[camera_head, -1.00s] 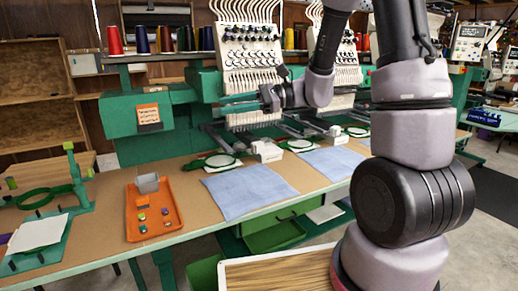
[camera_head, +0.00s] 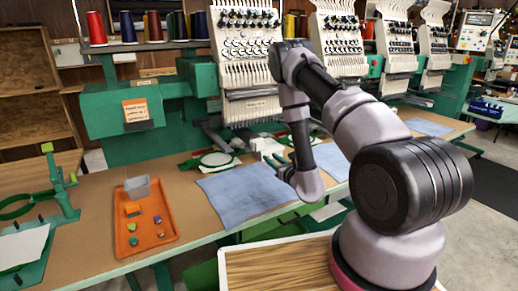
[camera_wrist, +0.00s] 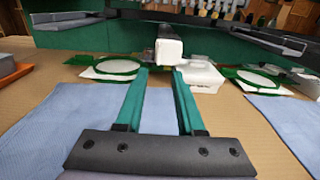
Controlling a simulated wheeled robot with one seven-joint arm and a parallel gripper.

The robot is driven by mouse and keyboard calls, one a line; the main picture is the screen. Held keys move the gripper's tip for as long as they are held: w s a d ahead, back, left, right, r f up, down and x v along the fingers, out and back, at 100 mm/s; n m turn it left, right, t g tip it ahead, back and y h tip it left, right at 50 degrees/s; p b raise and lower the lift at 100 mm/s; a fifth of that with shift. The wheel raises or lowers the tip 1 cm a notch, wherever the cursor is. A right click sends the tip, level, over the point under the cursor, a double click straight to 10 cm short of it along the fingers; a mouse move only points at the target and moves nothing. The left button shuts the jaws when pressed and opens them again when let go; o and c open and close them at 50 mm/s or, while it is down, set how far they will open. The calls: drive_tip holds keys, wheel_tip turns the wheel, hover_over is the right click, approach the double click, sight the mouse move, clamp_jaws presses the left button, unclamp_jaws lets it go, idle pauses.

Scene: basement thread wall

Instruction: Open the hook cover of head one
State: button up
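Head one, the leftmost white embroidery head (camera_head: 245,50), stands on the green machine. Below it a white box-shaped cover (camera_head: 268,146) shows at the front end of the lower arm. In the wrist view the white cover (camera_wrist: 168,52) is straight ahead, just beyond the fingertips. A second white box (camera_wrist: 201,78) lies right of it, partly behind the right finger. My gripper (camera_wrist: 160,72) has two green fingers standing apart with nothing held between them. In the head view my wrist hangs over the front of the table and the fingers are hard to make out.
A blue cloth (camera_head: 245,195) lies on the table under my gripper. An orange tray (camera_head: 145,235) with small blocks and a grey bin sits to the left. A green hoop (camera_head: 212,160) lies left of the cover. More heads stand to the right.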

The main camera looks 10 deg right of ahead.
sight(257, 147)
drive_tip(key=x, duration=1)
drive_tip(key=shift+w+a, duration=0.1)
clamp_jaws()
idle(1.2)
